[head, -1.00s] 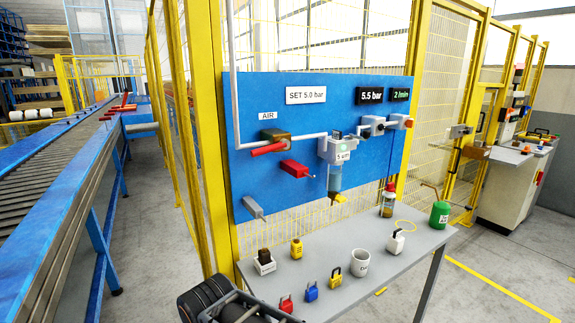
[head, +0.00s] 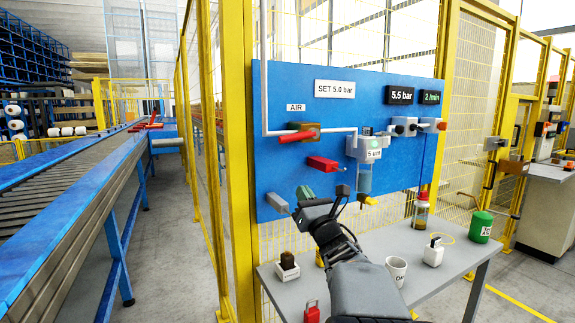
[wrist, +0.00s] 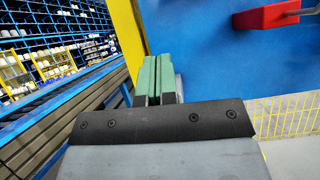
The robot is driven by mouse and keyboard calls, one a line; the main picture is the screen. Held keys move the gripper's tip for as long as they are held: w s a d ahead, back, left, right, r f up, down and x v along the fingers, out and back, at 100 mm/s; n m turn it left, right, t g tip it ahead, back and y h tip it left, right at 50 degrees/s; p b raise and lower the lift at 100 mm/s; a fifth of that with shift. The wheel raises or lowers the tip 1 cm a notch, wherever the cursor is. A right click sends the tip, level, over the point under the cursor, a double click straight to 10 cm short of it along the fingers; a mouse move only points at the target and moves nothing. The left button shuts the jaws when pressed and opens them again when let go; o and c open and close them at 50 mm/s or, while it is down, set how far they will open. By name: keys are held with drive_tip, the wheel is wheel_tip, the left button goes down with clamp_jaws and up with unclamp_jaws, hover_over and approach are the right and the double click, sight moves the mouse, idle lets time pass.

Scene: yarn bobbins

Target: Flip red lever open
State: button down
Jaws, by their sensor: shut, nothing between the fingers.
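A red lever (head: 294,138) lies roughly across a brass valve (head: 309,128) below the AIR label on the blue panel (head: 268,90). A second red handle (head: 323,163) with a metal stub is lower right of it; it also shows at the upper right of the wrist view (wrist: 266,17). My gripper (head: 305,193) is in front of the panel's lower left, below both red parts and apart from them. Its green fingertips (wrist: 154,78) are together with nothing between them. A grey handle (head: 278,203) is just left of it in the head view.
A grey table (head: 408,281) below holds a red padlock (head: 312,312), a white cup (head: 396,270), bottles and a green can (head: 480,227). My arm hides part of the table. A yellow post (head: 239,150) borders the panel's left side. A conveyor (head: 70,205) runs further left.

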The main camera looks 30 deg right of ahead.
sight(298, 137)
drive_tip(key=w+r+n+t+y+p, duration=0.1)
drive_tip(key=w+r+n+p, duration=0.2)
drive_tip(key=w+r, duration=0.5)
drive_tip(key=shift+d+r+n+y+p, duration=0.3)
drive_tip(key=shift+r+y+p, duration=0.1)
drive_tip(key=shift+r+p, duration=0.45)
drive_tip(key=shift+w, duration=0.15)
